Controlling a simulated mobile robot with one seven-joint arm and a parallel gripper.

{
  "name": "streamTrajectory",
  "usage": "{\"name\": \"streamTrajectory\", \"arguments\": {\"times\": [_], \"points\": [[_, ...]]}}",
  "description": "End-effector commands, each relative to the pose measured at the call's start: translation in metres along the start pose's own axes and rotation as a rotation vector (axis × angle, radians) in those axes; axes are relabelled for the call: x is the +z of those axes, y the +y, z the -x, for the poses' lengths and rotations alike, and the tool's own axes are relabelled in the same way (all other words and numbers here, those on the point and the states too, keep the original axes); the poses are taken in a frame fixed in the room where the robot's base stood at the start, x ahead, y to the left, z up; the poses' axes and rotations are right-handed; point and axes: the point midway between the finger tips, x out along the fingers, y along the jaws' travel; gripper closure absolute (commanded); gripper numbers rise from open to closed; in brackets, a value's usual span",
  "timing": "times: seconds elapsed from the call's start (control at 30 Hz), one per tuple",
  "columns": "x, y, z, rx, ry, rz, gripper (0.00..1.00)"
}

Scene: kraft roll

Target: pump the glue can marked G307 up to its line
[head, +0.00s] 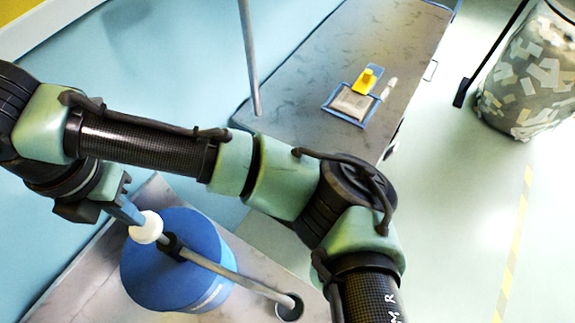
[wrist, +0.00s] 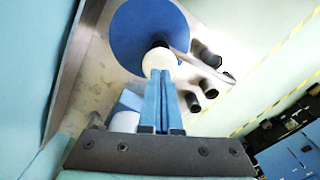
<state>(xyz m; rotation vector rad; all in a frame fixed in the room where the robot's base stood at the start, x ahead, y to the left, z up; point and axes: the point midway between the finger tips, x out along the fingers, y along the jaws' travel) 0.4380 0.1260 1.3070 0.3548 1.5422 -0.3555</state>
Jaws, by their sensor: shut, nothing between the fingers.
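A blue drum (head: 165,275) stands on a grey bench, with a white round pump knob (head: 146,228) above it. A grey spout (head: 235,274) runs from the dark pump collar to a dark-mouthed can (head: 289,306) at the lower edge. My gripper (head: 137,217) is shut and empty, its blue fingertips right at the knob. In the wrist view the closed fingers (wrist: 163,76) meet the knob (wrist: 159,60) over the drum (wrist: 140,28); whether they press it is unclear. Several small dark-topped cans (wrist: 206,54) stand beside the drum. No G307 mark or fill line is legible.
A second grey bench (head: 330,60) holds a blue-edged tray (head: 328,107) with a yellow item (head: 367,80). An upright metal post (head: 249,60) stands at its corner. A bin of scraps (head: 530,80) is at upper right.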

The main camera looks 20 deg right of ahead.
Motion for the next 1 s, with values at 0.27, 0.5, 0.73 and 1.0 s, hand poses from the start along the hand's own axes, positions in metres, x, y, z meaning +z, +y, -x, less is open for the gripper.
{"name": "streamTrajectory", "arguments": {"times": [0.27, 0.5, 0.73, 1.0], "points": [[0.0, 0.0, 0.0, 0.0, 0.0, 0.0, 1.0], [0.0, 0.0, -0.009, 0.0, 0.0, -0.001, 1.0], [0.0, 0.0, -0.02, 0.0, 0.0, -0.001, 1.0], [0.0, 0.0, -0.032, 0.0, 0.001, -0.001, 1.0]]}}
